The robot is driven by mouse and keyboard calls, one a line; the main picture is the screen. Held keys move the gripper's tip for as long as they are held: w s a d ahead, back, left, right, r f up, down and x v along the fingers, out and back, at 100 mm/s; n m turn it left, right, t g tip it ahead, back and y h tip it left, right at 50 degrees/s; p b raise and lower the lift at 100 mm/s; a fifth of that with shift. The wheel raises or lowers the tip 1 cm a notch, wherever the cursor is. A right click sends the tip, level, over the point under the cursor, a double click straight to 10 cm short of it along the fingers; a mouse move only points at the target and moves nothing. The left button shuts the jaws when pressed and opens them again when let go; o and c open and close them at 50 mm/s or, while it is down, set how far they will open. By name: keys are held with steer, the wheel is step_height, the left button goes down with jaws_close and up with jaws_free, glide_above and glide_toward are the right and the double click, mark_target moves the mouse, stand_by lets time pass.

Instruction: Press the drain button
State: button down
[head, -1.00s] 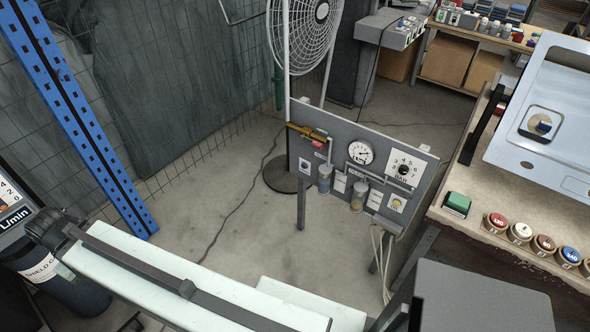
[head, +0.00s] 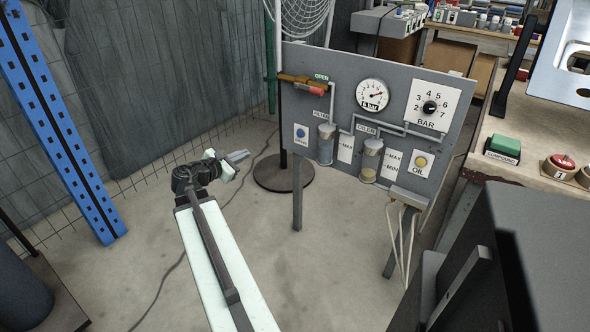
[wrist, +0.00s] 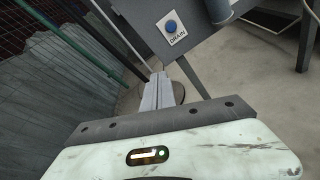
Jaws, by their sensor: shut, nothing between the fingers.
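The drain button (head: 300,133) is a round blue button on a white plate at the left end of a grey upright panel (head: 340,75). In the wrist view the blue drain button (wrist: 170,27) shows at the top, with the word DRAIN on its plate. My gripper (head: 240,156) is shut and empty, to the left of the panel and a little lower than the button, apart from it. In the wrist view the shut fingers of my gripper (wrist: 158,80) point forward, below and slightly left of the button.
The panel also holds a filter bowl (head: 326,144), an oiler bowl (head: 371,160), a gauge (head: 372,94), a BAR dial (head: 430,107) and a yellow OIL button (head: 421,161). A fan base (head: 284,173) stands behind. A bench (head: 515,165) is at right. The floor before the panel is clear.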

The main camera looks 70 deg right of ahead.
mark_target(299, 134)
steer(key=s+d+f+n+g+h+b, duration=0.1)
steer(key=s+d+f+n+h+b, duration=0.1)
steer(key=s+d+n+b, duration=0.2)
steer(key=s+d+b, duration=0.1)
steer(key=s+d, duration=0.1)
steer(key=s, duration=0.1)
steer(key=shift+s+d+f+g, duration=0.25)
steer(key=shift+d+f+g, duration=0.05)
steer(key=shift+d, duration=0.05)
steer(key=x, duration=1.4)
steer(key=shift+w+r, duration=0.1)
steer(key=shift+r, duration=0.1)
